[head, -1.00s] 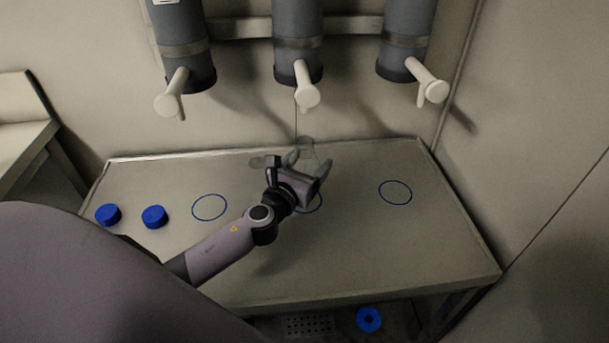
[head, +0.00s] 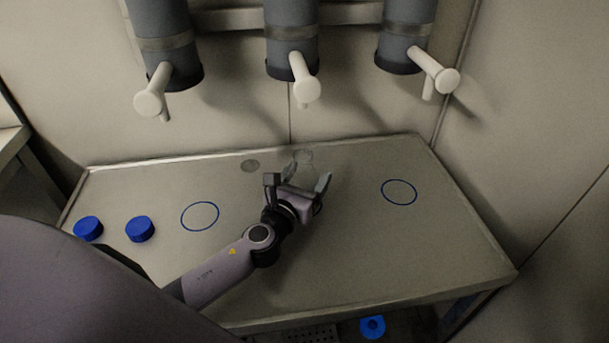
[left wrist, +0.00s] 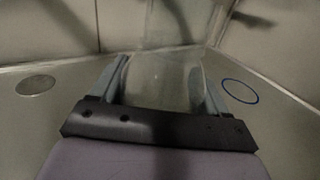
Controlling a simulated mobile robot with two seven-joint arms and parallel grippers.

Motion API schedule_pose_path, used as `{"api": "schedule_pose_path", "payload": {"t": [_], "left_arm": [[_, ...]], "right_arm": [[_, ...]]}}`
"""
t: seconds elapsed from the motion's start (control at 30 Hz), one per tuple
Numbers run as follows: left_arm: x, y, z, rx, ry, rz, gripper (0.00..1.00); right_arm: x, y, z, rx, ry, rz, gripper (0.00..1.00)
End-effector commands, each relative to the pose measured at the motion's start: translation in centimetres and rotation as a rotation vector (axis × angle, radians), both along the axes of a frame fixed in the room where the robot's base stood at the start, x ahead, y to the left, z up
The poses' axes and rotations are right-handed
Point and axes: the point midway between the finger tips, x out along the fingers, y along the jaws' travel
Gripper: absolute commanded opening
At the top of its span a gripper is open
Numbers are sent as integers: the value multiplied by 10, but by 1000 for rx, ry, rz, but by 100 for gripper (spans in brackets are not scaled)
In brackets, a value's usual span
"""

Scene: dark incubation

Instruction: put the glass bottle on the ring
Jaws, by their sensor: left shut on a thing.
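The glass bottle (left wrist: 160,80) is clear and hard to see. It stands between the two fingers of my left gripper in the left wrist view, and only its faint rim (head: 303,156) shows in the head view. My left gripper (head: 308,176) is shut on it, over the middle back of the table. Blue rings are drawn on the table: a left ring (head: 200,216) and a right ring (head: 399,192), both empty. A middle ring is almost wholly hidden behind the gripper. Whether the bottle touches the table, I cannot tell. My right gripper is out of view.
Two blue caps (head: 88,229) (head: 140,229) lie at the table's left. A flat grey disc (head: 250,166) lies near the back edge. Three grey cylinders with white taps (head: 306,89) hang above the back. A blue object (head: 372,327) is below the front edge.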

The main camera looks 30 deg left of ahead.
Motion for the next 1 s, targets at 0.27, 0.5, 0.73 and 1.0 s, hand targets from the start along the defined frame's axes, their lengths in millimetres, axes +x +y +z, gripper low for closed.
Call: {"api": "schedule_pose_path", "payload": {"t": [0.27, 0.5, 0.73, 1.0], "left_arm": [[0, 0, -3, 0, 0, 0, 85], [0, 1, -3, 0, 0, 0, 100], [-8, 0, -1, 1, 3, 0, 100], [-54, -2, -1, 0, 3, 0, 100]], "right_arm": [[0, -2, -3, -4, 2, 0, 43], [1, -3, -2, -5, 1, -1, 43], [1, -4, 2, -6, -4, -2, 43], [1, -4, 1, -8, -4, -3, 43]]}}
